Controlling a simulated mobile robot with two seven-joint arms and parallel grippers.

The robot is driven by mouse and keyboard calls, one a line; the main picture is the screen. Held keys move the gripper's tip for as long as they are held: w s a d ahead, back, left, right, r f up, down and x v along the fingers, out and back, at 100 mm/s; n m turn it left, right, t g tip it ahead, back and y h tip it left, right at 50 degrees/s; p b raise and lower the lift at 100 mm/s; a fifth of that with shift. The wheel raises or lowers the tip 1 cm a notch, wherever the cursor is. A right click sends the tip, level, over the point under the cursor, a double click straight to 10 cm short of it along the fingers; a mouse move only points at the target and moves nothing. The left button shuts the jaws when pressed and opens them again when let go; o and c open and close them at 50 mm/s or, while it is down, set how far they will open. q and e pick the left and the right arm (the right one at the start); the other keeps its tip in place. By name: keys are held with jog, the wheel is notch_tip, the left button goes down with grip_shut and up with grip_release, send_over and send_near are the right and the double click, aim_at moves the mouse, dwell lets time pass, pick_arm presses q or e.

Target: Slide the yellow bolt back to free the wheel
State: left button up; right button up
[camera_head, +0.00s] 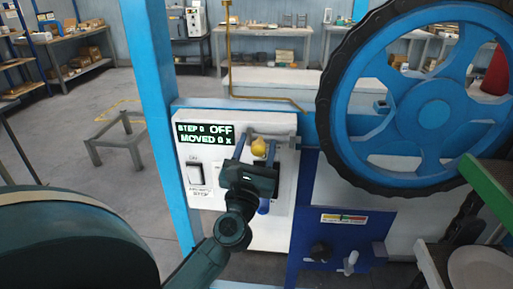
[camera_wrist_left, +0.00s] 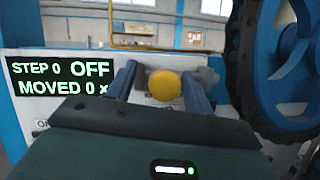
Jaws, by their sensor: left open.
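In the left wrist view the round yellow knob (camera_wrist_left: 165,86) shows between the two blue fingers of my left gripper (camera_wrist_left: 159,72). My left gripper (camera_head: 256,139) is open, with a finger on each side of the knob; contact cannot be told. The bolt's shaft is mostly hidden. The big blue wheel (camera_head: 437,110) with a black tyre stands to the right. My right gripper is not in view.
The panel's display (camera_head: 205,134) reads STEP 0, OFF, MOVED 0. A rocker switch (camera_head: 195,174) is below it. A blue post (camera_head: 153,100) rises left of the panel. A blue box (camera_head: 345,235) with knobs sits lower right. A white plate (camera_head: 478,268) lies at bottom right.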

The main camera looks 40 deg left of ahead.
pick_arm(q)
jog(key=shift+s+d+f, duration=0.15)
jog(key=shift+s+f, duration=0.1)
jog(key=b+v, duration=0.6)
jog(key=v, duration=0.6)
jog(key=shift+s, duration=0.25)
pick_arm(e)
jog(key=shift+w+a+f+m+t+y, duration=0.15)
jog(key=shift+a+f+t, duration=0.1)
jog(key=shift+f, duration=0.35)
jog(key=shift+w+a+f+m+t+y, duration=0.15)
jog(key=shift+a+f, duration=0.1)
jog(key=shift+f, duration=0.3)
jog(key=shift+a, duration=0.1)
